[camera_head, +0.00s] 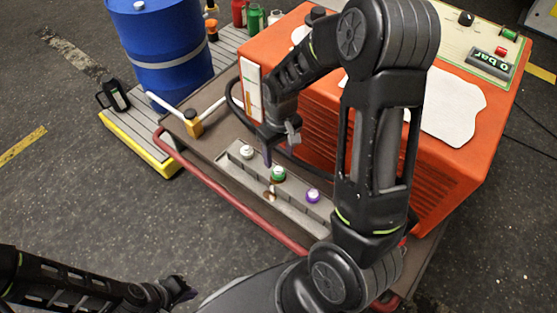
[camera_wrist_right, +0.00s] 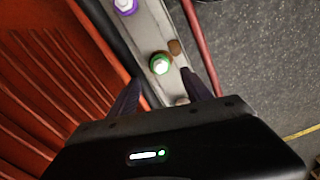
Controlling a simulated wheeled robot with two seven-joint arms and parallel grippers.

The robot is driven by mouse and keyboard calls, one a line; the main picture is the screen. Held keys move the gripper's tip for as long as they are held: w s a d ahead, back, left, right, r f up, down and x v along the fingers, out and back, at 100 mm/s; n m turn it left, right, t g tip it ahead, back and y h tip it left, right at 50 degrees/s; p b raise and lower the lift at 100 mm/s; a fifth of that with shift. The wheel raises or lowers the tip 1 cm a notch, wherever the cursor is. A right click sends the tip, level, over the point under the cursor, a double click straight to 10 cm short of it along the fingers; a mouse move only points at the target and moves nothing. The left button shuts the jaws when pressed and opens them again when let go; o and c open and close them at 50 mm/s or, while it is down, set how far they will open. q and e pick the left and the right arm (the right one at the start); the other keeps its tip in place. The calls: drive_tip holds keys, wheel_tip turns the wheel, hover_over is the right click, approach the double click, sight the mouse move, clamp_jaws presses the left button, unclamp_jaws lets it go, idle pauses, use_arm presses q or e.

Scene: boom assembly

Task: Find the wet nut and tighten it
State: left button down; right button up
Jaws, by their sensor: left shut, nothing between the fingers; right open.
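A grey rail (camera_head: 233,166) carries a white nut (camera_head: 247,152), a green nut (camera_head: 278,174) and a purple nut (camera_head: 313,195). A brown wet-looking patch (camera_head: 270,193) lies on the rail beside the green nut. In the right wrist view, the green nut (camera_wrist_right: 160,65) shows ahead between my finger lines, with the brown patch (camera_wrist_right: 175,47) beside it and the purple nut (camera_wrist_right: 124,5) at the top edge. My right gripper (camera_head: 281,153) is open and empty above the rail, near the white and green nuts. My left gripper (camera_head: 184,290) is shut and empty, low at the left.
An orange machine (camera_head: 440,170) with a pressure display (camera_head: 490,63) stands behind the rail. A red tube rail (camera_head: 230,200) edges the cart. A blue barrel (camera_head: 160,50) and a black jug (camera_head: 115,96) stand further left.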

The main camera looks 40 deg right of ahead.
sight(279, 171)
drive_tip(key=shift+f, duration=0.2)
wheel_tip(279, 171, down, 8)
drive_tip(key=shift+r+b, duration=0.15)
drive_tip(key=shift+b, duration=0.8)
drive_tip(key=shift+c, duration=0.5)
clamp_jaws()
